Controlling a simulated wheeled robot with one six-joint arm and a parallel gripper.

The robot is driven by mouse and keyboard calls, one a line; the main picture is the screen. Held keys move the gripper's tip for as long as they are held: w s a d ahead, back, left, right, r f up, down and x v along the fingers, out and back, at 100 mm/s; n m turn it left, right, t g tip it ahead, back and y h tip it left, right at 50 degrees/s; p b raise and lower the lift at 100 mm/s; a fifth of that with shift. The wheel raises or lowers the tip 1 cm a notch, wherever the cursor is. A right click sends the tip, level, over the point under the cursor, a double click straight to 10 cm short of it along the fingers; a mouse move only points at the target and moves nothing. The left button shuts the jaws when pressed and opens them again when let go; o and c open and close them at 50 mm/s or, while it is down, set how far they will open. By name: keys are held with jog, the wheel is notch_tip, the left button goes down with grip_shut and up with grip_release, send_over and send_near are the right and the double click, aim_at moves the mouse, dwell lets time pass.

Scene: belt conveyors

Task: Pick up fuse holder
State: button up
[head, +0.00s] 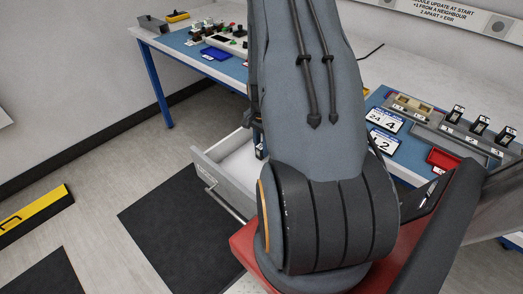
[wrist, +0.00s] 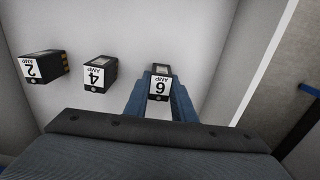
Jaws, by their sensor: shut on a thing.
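In the wrist view, three black fuse holders with white AMP labels are in a pale drawer. One marked 2 (wrist: 42,67) is at the left and one marked 4 (wrist: 97,74) is beside it. The third fuse holder (wrist: 160,84), its upside-down figure like a 6 or 9, is between the blue fingers of my gripper (wrist: 161,92). My gripper is shut on it. In the head view the open drawer (head: 208,168) sticks out under the bench, and my arm hides most of the gripper and the drawer's inside.
The right bench bears a grey block with several black fuse holders (head: 480,125), number cards (head: 384,120) and a red tray (head: 443,159). The left bench (head: 186,41) holds a blue tray (head: 216,53) and parts. A yellow-black barrier (head: 36,214) lies on the floor.

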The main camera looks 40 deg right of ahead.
jog(key=shift+r, duration=0.1)
notch_tip(320, 180, up, 10)
jog(key=shift+f+b, duration=0.1)
jog(key=shift+b, duration=0.3)
